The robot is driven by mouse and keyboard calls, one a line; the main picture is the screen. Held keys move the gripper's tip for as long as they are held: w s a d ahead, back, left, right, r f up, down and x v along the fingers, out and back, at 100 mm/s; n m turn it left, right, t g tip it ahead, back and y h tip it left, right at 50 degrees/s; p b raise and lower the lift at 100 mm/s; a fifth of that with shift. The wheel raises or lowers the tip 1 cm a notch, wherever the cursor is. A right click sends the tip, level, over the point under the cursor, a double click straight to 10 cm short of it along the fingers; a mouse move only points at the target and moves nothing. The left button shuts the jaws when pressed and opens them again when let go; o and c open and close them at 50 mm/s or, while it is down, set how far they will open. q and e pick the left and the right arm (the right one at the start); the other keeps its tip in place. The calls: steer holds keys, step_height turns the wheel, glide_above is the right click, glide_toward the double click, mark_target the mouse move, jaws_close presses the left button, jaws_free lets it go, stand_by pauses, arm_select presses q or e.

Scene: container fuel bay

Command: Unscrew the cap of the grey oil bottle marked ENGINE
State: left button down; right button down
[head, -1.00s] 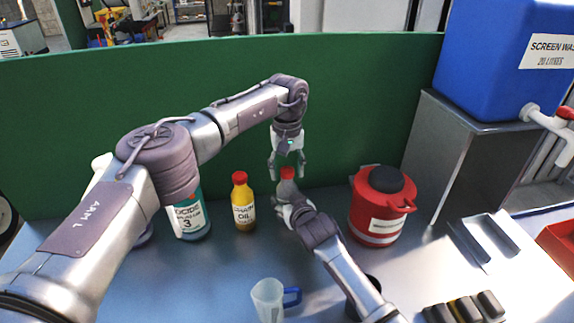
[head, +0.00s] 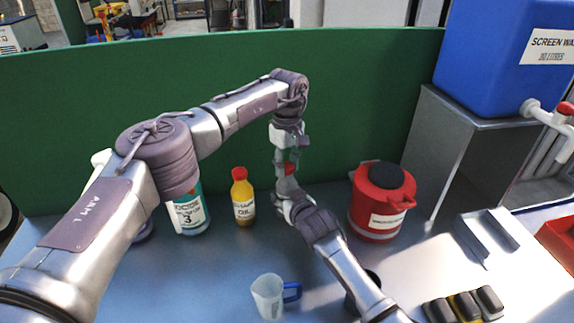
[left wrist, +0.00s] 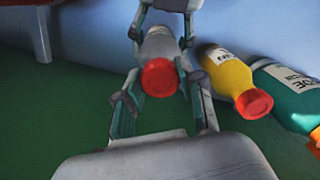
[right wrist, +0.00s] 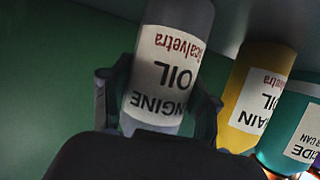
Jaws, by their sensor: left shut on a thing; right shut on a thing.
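The grey oil bottle (right wrist: 170,75), its label reading ENGINE OIL upside down in the right wrist view, stands upright near the green panel in the head view (head: 287,186). Its red cap (head: 290,168) is on its top and faces the camera in the left wrist view (left wrist: 160,77). My left gripper (head: 289,160) comes down from above and is shut on the cap, its fingers on either side. My right gripper (head: 288,203) is shut on the bottle's body, below the cap. The fingers partly hide the bottle in the head view.
A yellow oil bottle with a red cap (head: 243,197) and a teal bottle (head: 190,215) stand to the left. A red container with a black lid (head: 381,205) stands to the right. A clear jug with a blue handle (head: 267,297) is in front.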

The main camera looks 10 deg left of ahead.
arm_select(q)
steer(key=n, duration=0.8)
steer(key=shift+n, duration=0.3)
steer(key=n, duration=0.8)
steer(key=shift+r, duration=0.1)
steer(key=n, duration=0.4)
steer(key=shift+n, duration=0.4)
steer(key=n, duration=1.3)
